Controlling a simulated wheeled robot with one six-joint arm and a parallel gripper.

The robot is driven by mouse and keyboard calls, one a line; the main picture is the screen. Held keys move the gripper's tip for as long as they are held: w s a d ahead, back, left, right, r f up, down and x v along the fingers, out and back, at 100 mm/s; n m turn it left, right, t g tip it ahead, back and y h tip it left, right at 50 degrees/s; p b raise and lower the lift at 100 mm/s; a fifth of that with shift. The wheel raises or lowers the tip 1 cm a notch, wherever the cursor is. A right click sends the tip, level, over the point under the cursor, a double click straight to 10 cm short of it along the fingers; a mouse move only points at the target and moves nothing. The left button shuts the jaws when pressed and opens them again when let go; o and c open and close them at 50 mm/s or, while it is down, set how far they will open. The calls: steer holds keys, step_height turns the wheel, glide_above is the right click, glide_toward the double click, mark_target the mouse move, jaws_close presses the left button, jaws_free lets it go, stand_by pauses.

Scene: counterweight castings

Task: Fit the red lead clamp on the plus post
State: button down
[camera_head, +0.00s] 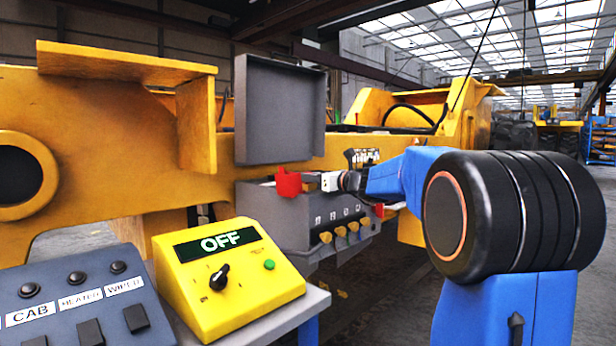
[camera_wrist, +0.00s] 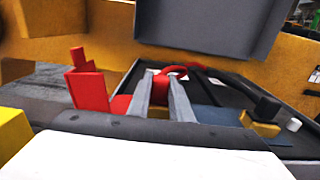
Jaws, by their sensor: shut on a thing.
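My gripper (camera_wrist: 163,92) is shut on the red lead clamp (camera_wrist: 160,90), whose curved red top shows between the two grey fingers. In the head view my gripper (camera_head: 328,182) is over the open grey battery box (camera_head: 290,215), at its upper edge. A red stepped piece (camera_wrist: 88,90) stands just left of the fingers; a red piece (camera_head: 288,183) also shows there in the head view. The plus post is not clearly visible; the fingers and red parts may hide it. I cannot tell whether the clamp touches it.
The box's grey lid (camera_head: 280,110) stands open behind. A black and yellow part (camera_wrist: 262,118) and a white cylinder (camera_wrist: 293,124) lie right of the fingers. A yellow switch box (camera_head: 228,275) reads OFF at the front, beside a labelled panel (camera_head: 85,300).

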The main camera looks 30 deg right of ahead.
steer(key=shift+f, duration=0.25)
steer(key=c, duration=1.5)
jaws_free()
steer(key=shift+c, duration=0.2)
steer(key=shift+s, duration=0.15)
steer(key=v, duration=1.7)
steer(key=shift+s+d, duration=0.1)
steer(key=shift+s, duration=0.05)
